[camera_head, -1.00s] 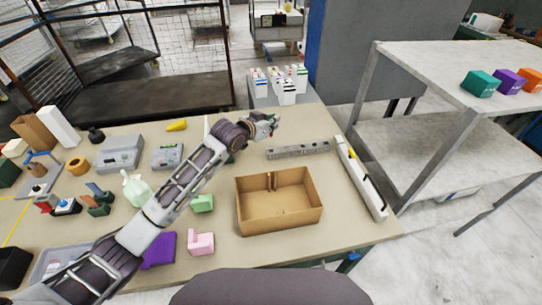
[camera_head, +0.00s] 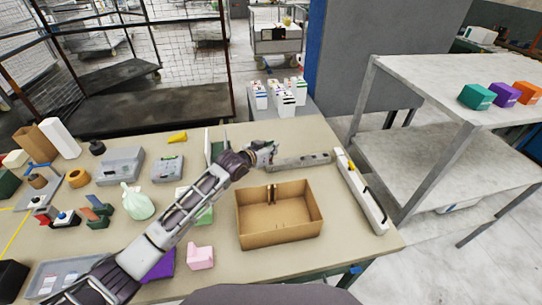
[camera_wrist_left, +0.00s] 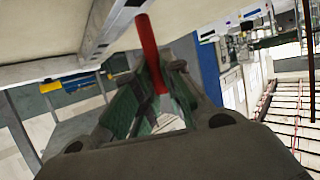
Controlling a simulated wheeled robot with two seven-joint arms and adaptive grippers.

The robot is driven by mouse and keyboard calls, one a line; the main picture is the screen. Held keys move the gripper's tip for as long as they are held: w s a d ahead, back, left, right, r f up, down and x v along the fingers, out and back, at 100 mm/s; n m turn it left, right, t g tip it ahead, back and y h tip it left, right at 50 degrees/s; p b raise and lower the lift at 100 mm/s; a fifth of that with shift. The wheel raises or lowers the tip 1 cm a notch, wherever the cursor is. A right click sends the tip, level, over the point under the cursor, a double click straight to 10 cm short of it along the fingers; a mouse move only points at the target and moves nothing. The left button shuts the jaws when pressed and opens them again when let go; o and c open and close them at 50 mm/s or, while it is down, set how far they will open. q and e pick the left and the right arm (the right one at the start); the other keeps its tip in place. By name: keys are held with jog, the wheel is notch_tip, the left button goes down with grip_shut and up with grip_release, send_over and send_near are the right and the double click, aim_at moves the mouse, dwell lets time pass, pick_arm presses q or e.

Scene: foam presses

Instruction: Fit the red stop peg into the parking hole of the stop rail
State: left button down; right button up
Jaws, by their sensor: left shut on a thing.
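The red stop peg (camera_wrist_left: 148,42) is gripped between the green-padded fingers of my left gripper (camera_wrist_left: 150,88) in the left wrist view. It sticks out past the fingertips toward the grey metal stop rail (camera_wrist_left: 108,24). I cannot tell whether the peg touches the rail. In the head view the rail (camera_head: 305,160) lies on the table behind the cardboard box, and my left gripper (camera_head: 267,152) is at its left end. The gripper hides that end of the rail. The peg and the parking hole cannot be made out in the head view. My right gripper is not in view.
An open cardboard box (camera_head: 280,238) stands in front of the rail. A long white bar-shaped fixture (camera_head: 362,190) lies to the right.

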aim_at(271, 160)
pick_arm(q)
jog(key=shift+f, duration=1.85)
jog(key=shift+f, duration=0.1)
jog(key=c, duration=1.5)
grip_release()
jog(key=shift+v, duration=6.1)
jog(key=shift+w, duration=0.2)
